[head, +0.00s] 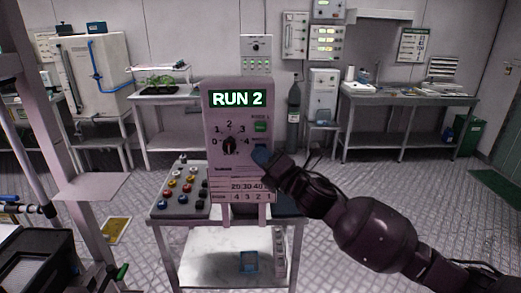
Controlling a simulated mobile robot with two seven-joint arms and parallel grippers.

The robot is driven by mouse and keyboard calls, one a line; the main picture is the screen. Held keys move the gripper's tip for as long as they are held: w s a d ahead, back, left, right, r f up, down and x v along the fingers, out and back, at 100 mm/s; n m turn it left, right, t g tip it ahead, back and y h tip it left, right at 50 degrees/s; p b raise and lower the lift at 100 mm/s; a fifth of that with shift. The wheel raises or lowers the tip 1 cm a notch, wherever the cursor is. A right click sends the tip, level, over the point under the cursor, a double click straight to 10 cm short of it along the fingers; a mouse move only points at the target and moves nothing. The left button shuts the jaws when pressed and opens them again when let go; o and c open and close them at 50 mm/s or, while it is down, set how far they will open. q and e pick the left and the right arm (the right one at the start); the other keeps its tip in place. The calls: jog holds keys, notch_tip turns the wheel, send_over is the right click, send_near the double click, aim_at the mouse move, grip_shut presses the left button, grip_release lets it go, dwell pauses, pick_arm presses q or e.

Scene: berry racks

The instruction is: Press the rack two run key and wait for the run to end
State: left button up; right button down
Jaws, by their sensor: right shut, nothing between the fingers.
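The control box (217,180) stands on a metal stand in the middle of the head view. Its lit green display (237,99) reads RUN 2. A black dial knob (229,146) sits among numbers on its face, and a small green key (260,127) shows at its right. My right gripper (261,158) is shut and empty, with its tips at the right side of the box face, just below the green key. Something blue shows at the tips. The gripper hides what lies behind it, and I cannot tell whether it touches. My left gripper is not in view.
A sloped panel with several coloured buttons (180,185) sits left of the box. A grey bench (405,98) stands at the back right, and a gas cylinder (294,105) stands by the wall. The floor at the right is clear.

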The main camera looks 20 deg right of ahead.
jog(key=shift+s, duration=0.1)
jog(key=shift+s+a+p, duration=0.2)
jog(key=shift+s+p, duration=0.15)
jog(key=shift+s, duration=0.4)
jog(key=s+p, duration=0.1)
jog(key=s, duration=0.1)
jog(key=s+a, duration=0.1)
jog(key=s, duration=0.1)
jog(key=shift+s+a+p, duration=0.2)
jog(key=shift+s+p, duration=0.15)
jog(key=shift+s, duration=0.05)
dwell(0.6)
dwell(0.3)
